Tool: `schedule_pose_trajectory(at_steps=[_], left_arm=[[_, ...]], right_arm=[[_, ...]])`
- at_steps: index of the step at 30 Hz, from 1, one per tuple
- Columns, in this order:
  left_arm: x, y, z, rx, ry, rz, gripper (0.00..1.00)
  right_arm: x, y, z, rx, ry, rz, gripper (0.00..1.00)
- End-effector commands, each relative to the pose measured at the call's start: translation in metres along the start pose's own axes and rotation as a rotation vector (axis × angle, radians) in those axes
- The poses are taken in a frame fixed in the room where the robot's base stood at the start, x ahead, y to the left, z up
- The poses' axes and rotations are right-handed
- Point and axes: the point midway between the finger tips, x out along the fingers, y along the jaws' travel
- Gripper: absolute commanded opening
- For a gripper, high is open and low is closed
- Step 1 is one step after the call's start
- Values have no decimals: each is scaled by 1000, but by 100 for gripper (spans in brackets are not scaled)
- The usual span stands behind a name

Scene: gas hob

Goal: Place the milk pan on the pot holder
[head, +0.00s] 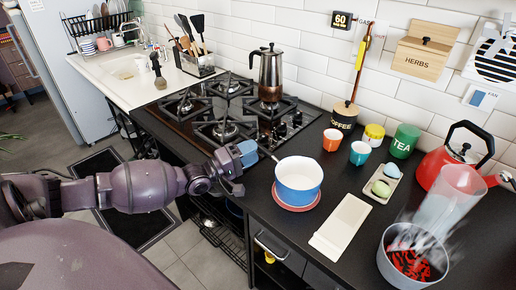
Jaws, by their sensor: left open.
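The milk pan (299,182), white inside and blue around the outside, is upright on the counter beside the hob. It sits over a round reddish pot holder (283,204), whose rim shows below the pan; it appears to rest on it. The pan's thin handle (267,152) points to the upper left, toward the hob. My left gripper (243,157) is open near the handle's outer end, left of the pan. Whether the handle's tip lies between the fingers is hard to tell. My right gripper is not in view.
The gas hob (226,129) carries a moka pot (269,72). Orange (333,139) and teal (360,152) cups stand behind the pan. A pale rectangular tray (341,225) lies right of it. A grey pot (413,262) and red kettle (455,158) stand farther right.

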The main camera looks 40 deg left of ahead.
Motion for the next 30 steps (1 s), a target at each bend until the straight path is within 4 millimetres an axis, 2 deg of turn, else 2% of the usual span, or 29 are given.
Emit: schedule_pose_trajectory(at_steps=[6, 15, 21, 30], left_arm=[[-42, 0, 0, 3, 0, -3, 45], [-80, 0, 0, 0, 0, 0, 45], [-87, 0, 0, 0, -1, 1, 45], [-87, 0, 0, 0, 0, 1, 45]], right_arm=[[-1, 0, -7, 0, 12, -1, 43], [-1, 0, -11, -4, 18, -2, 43], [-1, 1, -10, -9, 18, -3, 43], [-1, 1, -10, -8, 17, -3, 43]])
